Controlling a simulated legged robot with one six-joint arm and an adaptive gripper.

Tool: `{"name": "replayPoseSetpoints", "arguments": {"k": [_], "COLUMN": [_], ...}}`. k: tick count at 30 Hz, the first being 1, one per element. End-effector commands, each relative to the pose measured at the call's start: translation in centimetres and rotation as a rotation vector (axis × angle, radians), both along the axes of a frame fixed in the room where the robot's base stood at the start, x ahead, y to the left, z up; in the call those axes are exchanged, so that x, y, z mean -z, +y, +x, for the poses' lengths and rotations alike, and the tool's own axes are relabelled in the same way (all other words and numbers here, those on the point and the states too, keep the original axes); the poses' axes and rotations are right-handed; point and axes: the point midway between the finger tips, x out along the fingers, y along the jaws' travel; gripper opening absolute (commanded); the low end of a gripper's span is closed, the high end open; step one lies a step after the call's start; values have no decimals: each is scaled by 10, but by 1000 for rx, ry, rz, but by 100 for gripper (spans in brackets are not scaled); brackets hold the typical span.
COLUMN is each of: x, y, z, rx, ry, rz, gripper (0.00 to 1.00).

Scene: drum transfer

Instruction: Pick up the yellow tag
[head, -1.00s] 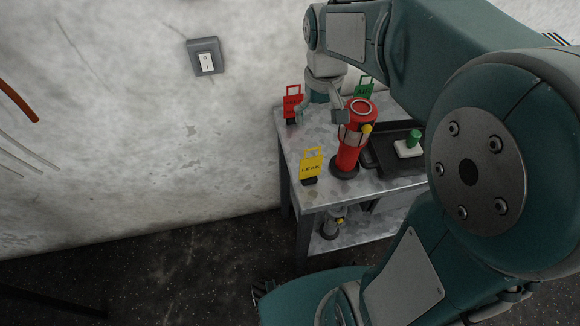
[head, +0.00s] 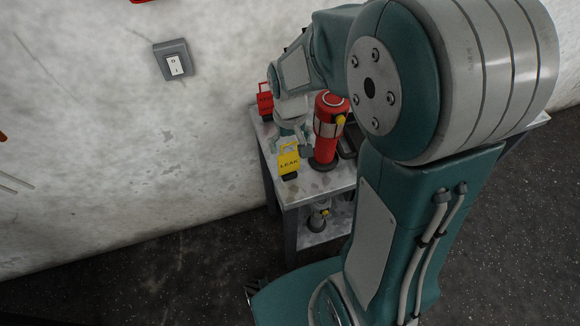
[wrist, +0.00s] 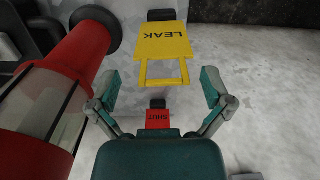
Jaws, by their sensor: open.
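The yellow tag (head: 288,163), marked LEAK and with a loop handle on top, stands upright in a dark base at the table's front left corner. It also shows in the wrist view (wrist: 161,42), its handle pointing toward my gripper (wrist: 158,92). The fingers are open on either side of the handle's end, with nothing between them that I can see held. In the head view my gripper (head: 294,143) is just behind the tag, partly hidden by my own arm.
A red cylinder (head: 326,150) with a clear band stands right of the tag, close to one finger in the wrist view. A red SHUT tag (head: 265,103) is behind on the metal table (head: 305,189). A wall switch (head: 174,62) is at upper left.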

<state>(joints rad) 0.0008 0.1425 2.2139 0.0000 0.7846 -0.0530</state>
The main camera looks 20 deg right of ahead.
Motion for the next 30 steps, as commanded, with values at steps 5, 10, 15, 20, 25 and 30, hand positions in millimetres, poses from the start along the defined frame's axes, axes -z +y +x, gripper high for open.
{"name": "replayPoseSetpoints", "arguments": {"k": [5, 10, 15, 20, 25, 30], "x": [0, 0, 0, -1, -11, -37], "y": [0, 0, 0, 0, 0, -2], "z": [0, 0, 0, -1, 0, -2], "rx": [-1, -1, -1, -1, -1, 1], "ry": [0, 1, 2, 3, -1, -4], "rz": [0, 0, 0, 0, 0, 0], "gripper": [69, 4, 4, 3, 3, 3]}}
